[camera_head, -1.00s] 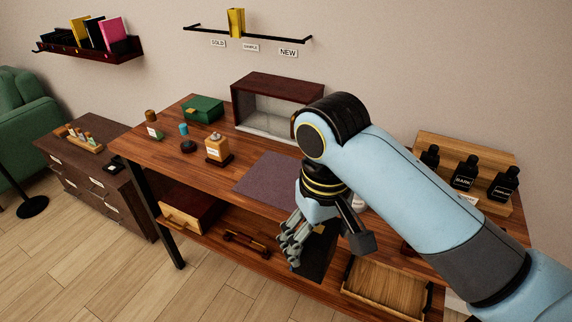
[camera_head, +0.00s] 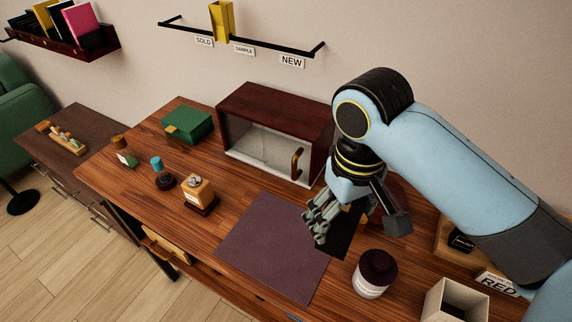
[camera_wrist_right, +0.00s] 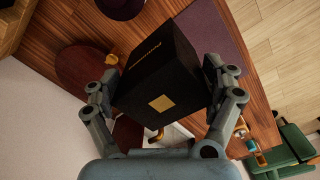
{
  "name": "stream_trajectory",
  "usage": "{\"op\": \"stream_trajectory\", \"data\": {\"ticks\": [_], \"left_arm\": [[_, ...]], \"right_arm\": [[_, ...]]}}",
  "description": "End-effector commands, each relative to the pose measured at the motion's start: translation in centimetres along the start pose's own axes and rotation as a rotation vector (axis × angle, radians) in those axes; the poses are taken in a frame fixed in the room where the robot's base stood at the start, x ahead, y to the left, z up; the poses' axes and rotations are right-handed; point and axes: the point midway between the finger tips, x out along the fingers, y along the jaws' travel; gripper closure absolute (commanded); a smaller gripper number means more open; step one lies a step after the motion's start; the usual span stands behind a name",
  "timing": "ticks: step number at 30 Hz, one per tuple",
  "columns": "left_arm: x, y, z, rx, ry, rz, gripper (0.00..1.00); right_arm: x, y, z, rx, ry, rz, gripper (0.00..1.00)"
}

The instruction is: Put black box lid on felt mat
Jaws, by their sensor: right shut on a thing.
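The black box lid (camera_head: 345,232) with a gold label is held in my right gripper (camera_head: 318,222). It also shows large in the right wrist view (camera_wrist_right: 160,75), between the two fingers (camera_wrist_right: 162,88), which press on its sides. In the head view the fingers and wrist hide part of it. The purple-grey felt mat (camera_head: 268,248) lies flat on the wooden table. The lid is at the mat's right edge in the head view; its height above the table is hard to tell. The mat also shows in the right wrist view (camera_wrist_right: 212,30). My left gripper is not in view.
A dark-lidded jar (camera_head: 374,274) and an open pale box (camera_head: 455,302) stand right of the mat. A glass-fronted cabinet (camera_head: 275,130) stands behind it. The mat is bare.

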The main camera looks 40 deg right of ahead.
Motion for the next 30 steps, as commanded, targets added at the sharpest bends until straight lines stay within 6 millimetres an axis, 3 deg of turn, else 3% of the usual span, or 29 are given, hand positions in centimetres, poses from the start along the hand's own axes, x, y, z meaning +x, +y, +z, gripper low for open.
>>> {"op": "stream_trajectory", "data": {"ticks": [5, 12, 18, 24, 30], "left_arm": [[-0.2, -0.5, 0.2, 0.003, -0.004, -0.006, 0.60], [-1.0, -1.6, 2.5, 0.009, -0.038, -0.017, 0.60], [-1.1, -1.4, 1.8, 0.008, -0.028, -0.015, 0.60], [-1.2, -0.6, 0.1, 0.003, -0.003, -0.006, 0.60], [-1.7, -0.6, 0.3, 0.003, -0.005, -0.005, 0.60]], "right_arm": [[0.9, -1.1, -1.2, 0.003, -0.002, -0.005, 0.53], [4.3, -4.9, -5.8, -0.001, -0.003, -0.004, 0.53], [6.5, -6.9, -8.5, 0.000, -0.002, -0.002, 0.53], [7.9, -7.4, -9.0, -0.001, -0.004, 0.001, 0.53], [10.6, -7.4, -9.0, 0.000, -0.002, 0.000, 0.53]]}}
